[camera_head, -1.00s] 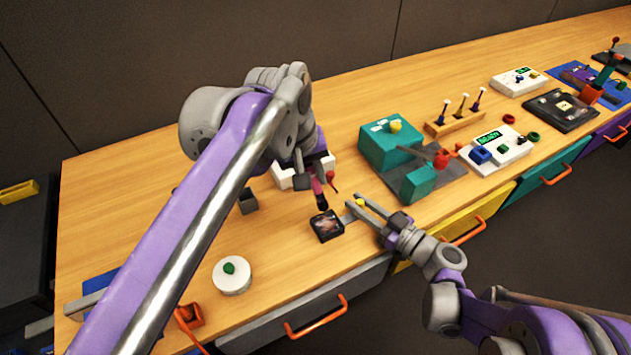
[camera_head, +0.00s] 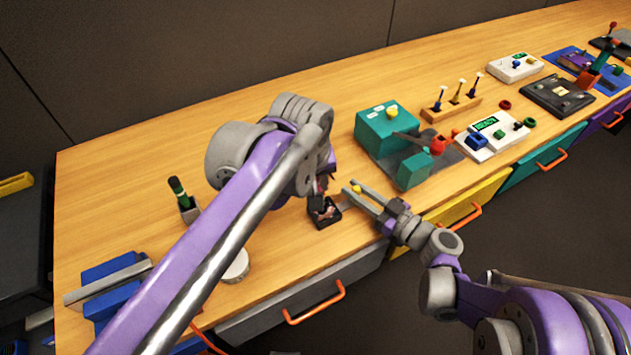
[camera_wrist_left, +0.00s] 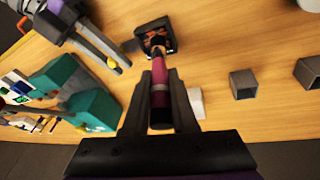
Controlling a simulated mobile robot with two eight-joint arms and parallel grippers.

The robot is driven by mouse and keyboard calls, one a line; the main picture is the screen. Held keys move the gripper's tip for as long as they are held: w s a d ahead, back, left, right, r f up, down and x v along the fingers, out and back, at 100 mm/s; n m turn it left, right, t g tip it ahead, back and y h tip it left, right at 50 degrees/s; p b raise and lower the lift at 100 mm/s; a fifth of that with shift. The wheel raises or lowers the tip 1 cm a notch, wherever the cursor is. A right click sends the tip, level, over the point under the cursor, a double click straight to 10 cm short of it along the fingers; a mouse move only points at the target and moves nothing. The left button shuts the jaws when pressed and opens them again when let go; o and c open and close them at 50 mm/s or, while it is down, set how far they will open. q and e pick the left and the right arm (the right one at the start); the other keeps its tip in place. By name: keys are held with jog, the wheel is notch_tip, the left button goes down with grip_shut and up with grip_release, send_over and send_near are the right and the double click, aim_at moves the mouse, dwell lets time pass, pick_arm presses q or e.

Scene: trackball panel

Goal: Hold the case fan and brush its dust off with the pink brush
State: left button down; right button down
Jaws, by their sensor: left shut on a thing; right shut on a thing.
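The case fan (camera_head: 324,212) is a small dark square near the front edge of the bench, with a reddish middle. It also shows in the left wrist view (camera_wrist_left: 170,44). My right gripper (camera_head: 352,196) is shut on a grey piece at the fan's right side. My left gripper (camera_wrist_left: 160,84) is shut on the pink brush (camera_wrist_left: 160,97), whose dark bristle end reaches over the fan's face. I cannot tell whether the bristles touch it. In the head view my left arm hides most of the brush. Remaining dust cannot be made out.
A teal machine (camera_head: 383,133) stands behind my right gripper. A white round piece (camera_head: 237,267) is partly behind my left arm. Blue and grey parts (camera_head: 112,274) lie at the front left.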

pick_arm(q)
jog(key=shift+f, duration=0.9)
dwell(0.9)
dwell(0.4)
jog(key=shift+w+d+f, duration=0.1)
jog(key=shift+w+d, duration=0.15)
jog(key=shift+d, duration=0.25)
jog(key=shift+w+d, duration=0.1)
jog(key=shift+d, duration=0.05)
jog(key=shift+w+d, duration=0.3)
jog(key=shift+d, duration=0.15)
jog(key=shift+a, duration=0.1)
jog(key=shift+w+a, duration=0.35)
jog(key=shift+w, duration=0.15)
